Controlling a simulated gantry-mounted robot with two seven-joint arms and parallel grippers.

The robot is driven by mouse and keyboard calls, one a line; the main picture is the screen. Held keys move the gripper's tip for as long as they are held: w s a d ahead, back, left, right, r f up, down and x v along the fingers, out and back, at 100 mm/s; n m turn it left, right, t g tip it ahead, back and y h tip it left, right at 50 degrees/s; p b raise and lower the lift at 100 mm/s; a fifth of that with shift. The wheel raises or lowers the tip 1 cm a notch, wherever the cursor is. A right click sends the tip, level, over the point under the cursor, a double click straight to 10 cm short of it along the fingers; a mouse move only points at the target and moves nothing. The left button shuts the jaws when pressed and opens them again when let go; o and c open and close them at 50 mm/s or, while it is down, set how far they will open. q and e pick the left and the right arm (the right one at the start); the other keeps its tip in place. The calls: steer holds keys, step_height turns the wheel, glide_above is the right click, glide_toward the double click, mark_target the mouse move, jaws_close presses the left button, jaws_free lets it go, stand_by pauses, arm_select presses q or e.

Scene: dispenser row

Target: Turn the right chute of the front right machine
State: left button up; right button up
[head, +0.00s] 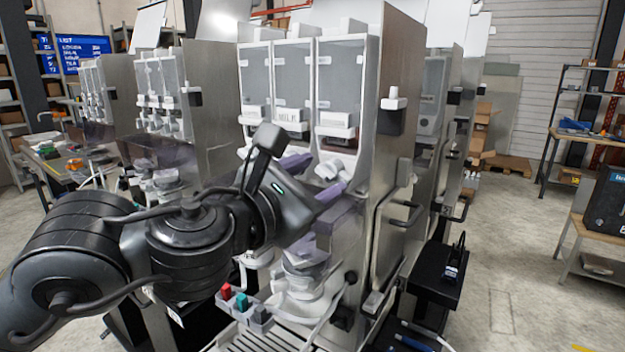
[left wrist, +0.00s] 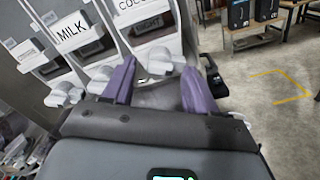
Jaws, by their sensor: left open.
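The front right machine (head: 372,130) is a steel cabinet with three clear-fronted hoppers side by side. Its right chute (head: 329,167) is a white spout below the rightmost hopper. In the left wrist view the right chute (left wrist: 160,62) shows below a label starting "COCO", just past my fingertips and between their lines. My left gripper (head: 318,180) has purple fingers, spread open and empty in the left wrist view (left wrist: 158,82). It is close to the right chute; contact cannot be told. My forearm hides part of the machine's lower front. My right gripper is not in view.
A chute under the "MILK" label (left wrist: 98,75) stands left of the right one. Below are a drip grille (head: 262,338) and small red and green blocks (head: 233,297). Other machines (head: 165,90) stand at left. The floor (head: 520,260) at right is clear.

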arm_select(q)
steer(key=shift+s, duration=0.1)
steer(key=p+v, duration=0.1)
steer(key=v, duration=0.9)
steer(key=shift+s+a, duration=0.2)
steer(key=shift+s, duration=0.05)
